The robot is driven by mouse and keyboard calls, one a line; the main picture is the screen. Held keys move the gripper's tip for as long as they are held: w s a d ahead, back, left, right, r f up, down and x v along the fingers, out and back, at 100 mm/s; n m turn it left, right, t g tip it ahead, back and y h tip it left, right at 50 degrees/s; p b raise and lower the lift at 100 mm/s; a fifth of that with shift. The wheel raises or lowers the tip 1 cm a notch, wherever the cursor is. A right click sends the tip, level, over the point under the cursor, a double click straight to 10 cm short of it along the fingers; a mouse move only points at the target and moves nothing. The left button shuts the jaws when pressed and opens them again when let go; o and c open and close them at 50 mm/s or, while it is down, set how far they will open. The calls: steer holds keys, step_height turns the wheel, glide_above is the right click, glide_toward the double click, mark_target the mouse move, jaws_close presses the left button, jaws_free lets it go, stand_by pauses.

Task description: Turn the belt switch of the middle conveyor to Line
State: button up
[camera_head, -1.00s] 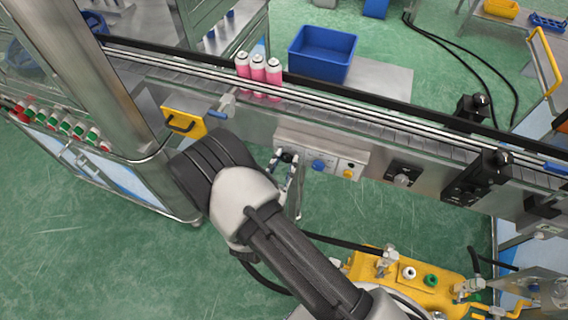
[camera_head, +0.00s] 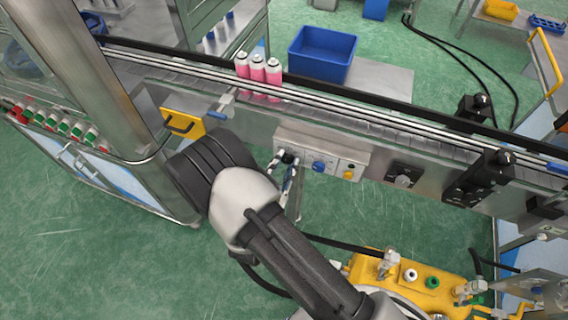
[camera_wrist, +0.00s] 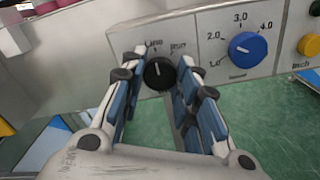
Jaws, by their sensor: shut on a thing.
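The belt switch is a round black knob (camera_wrist: 159,73) at the left end of a grey control panel (camera_wrist: 205,40). Its small pale mark points nearly straight up, at or close to the left label, which reads Line; a second label stands to its right. In the wrist view my gripper (camera_wrist: 157,80) has its blue-padded fingers on either side of the knob, shut on it. In the head view my gripper (camera_head: 285,167) is at the panel's left end, below the conveyor (camera_head: 345,112), and my arm partly hides the area in front.
A blue dial (camera_wrist: 247,47) and a yellow button (camera_wrist: 309,45) are right of the switch. Several pink cans (camera_head: 258,70) stand on the belt. A yellow handle (camera_head: 183,123) is left of the panel. A yellow machine (camera_head: 415,278) stands below right.

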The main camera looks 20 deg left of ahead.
steer(key=o, duration=1.1)
steer(key=shift+c, duration=0.2)
steer(key=s, duration=1.2)
steer(key=shift+a, duration=0.45)
